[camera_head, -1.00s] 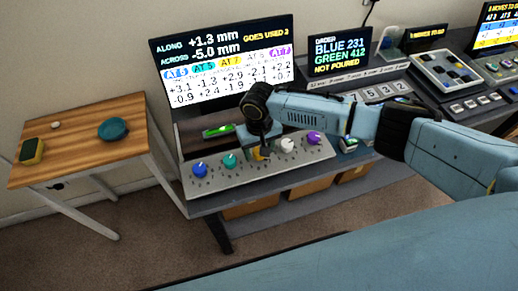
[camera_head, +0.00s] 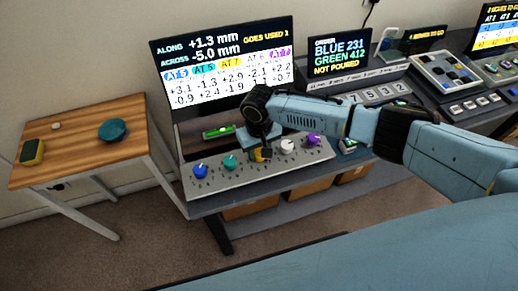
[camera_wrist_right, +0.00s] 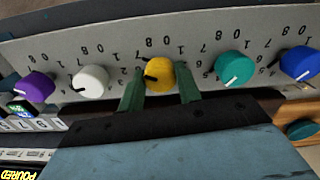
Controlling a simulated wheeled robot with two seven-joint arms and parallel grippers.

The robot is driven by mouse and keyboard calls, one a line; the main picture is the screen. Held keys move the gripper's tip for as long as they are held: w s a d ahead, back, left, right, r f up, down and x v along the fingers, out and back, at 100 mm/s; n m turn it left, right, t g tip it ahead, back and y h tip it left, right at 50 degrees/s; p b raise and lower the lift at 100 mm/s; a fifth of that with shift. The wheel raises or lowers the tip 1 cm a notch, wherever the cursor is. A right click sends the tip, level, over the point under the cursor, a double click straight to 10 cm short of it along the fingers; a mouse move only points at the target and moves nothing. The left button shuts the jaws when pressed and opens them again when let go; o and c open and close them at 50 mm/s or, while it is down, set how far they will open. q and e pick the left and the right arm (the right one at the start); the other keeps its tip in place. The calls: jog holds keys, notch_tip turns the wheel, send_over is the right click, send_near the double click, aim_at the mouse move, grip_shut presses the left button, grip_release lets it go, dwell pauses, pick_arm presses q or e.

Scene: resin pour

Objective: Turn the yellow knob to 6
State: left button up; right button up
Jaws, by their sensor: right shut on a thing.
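The yellow knob (camera_wrist_right: 158,72) is the middle one in a row of coloured knobs on a grey sloped panel (camera_head: 230,184). In the right wrist view it sits between the two green fingers of my right gripper (camera_wrist_right: 160,88), which is shut on it. In the head view the gripper (camera_head: 260,156) covers much of the knob. The display (camera_head: 225,65) behind shows a yellow tag that appears to read AT 7. My left gripper is not in view.
The blue knob (camera_head: 200,170) and teal knob (camera_head: 229,162) are left of my gripper; the white knob (camera_head: 288,146) and purple knob (camera_head: 313,140) are right. A green level vial (camera_head: 218,131) lies behind. A wooden side table (camera_head: 75,150) stands at left.

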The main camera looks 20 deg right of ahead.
aim_at(259, 153)
jog(key=n+p, duration=0.1)
jog(key=n, duration=0.2)
jog(key=shift+r+p, duration=0.1)
jog(key=shift+p, duration=0.25)
jog(key=shift+n+p, duration=0.45)
jog(key=shift+n, duration=1.75)
jog(key=o, duration=1)
notch_tip(259, 153, up, 13)
jog(key=shift+r+p, duration=0.15)
jog(key=shift+p, duration=0.3)
